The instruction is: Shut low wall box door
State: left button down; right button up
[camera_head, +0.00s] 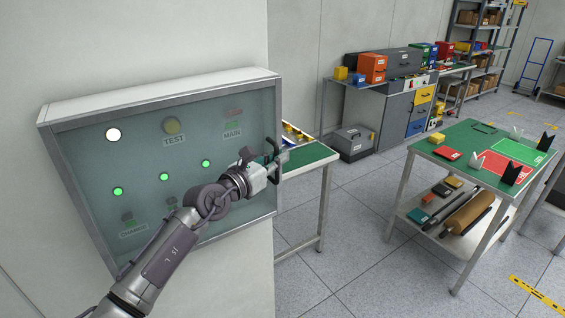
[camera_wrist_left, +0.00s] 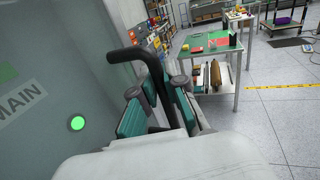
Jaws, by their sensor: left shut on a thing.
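The wall box (camera_head: 160,88) hangs on the pale wall at the left of the head view. Its translucent door (camera_head: 85,150) lies over the front, and lit green lamps and labels show through it. I cannot tell whether a small gap is left at its edge. My left gripper (camera_head: 274,160) is at the door's right edge, shut on the dark door handle (camera_wrist_left: 128,54). In the left wrist view, the left gripper's teal-padded fingers (camera_wrist_left: 160,105) close around the handle's lower part, and its bent top sticks out above them. My right gripper is in neither view.
A green-topped table (camera_head: 322,152) stands just right of the box. A second green-topped table (camera_head: 470,140) with trays and a lower shelf stands farther right. Drawers and a shelf rack (camera_head: 485,40) line the back. Grey floor (camera_head: 365,215) between the tables is clear.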

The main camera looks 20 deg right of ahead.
pick_arm(q)
jog(key=shift+w+f, duration=0.15)
jog(key=shift+w, duration=0.05)
jog(key=c, duration=1.2)
grip_release()
jog(key=shift+s+a, duration=0.15)
jog(key=shift+s, duration=0.15)
jog(key=v, duration=1.2)
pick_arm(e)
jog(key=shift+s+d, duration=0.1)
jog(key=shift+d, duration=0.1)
pick_arm(q)
jog(key=shift+w, duration=0.1)
